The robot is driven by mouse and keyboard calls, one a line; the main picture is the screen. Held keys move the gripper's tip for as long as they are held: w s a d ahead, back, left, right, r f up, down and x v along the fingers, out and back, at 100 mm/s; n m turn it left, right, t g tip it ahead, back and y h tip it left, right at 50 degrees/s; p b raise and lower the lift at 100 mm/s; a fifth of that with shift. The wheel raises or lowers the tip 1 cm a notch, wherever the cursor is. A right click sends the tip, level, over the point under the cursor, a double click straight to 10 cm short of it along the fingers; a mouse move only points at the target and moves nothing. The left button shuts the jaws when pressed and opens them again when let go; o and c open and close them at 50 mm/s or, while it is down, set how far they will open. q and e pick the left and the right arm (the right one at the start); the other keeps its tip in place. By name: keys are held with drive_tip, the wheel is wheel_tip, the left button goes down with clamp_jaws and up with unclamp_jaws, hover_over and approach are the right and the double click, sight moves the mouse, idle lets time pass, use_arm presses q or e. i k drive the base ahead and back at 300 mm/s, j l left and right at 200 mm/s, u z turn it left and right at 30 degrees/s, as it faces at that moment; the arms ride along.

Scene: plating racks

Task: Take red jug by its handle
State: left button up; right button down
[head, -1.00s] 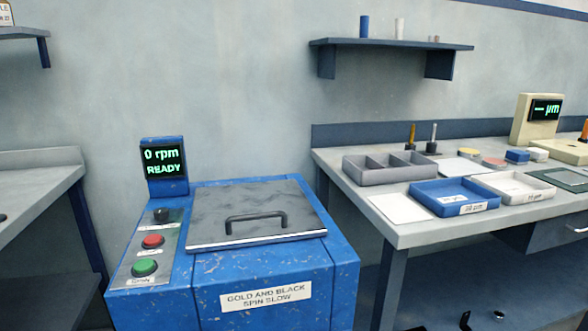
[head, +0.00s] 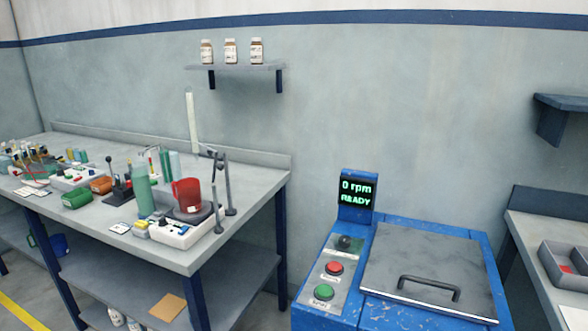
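The red jug (head: 187,194) stands upright on a white bench device with a dark top (head: 182,232), near the right end of the left workbench in the head view. I cannot make out its handle at this size. A clamp stand (head: 228,190) is just right of the jug, and a green cylinder (head: 143,190) stands to its left. Neither of my grippers is in view.
The left workbench (head: 250,180) holds many small items left of the jug. A blue spin machine (head: 375,322) with a grey handled lid stands to its right. A shelf (head: 235,67) with bottles hangs above. A gap of floor lies between bench and machine.

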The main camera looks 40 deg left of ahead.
sight(189, 196)
drive_tip(key=u, duration=1.6)
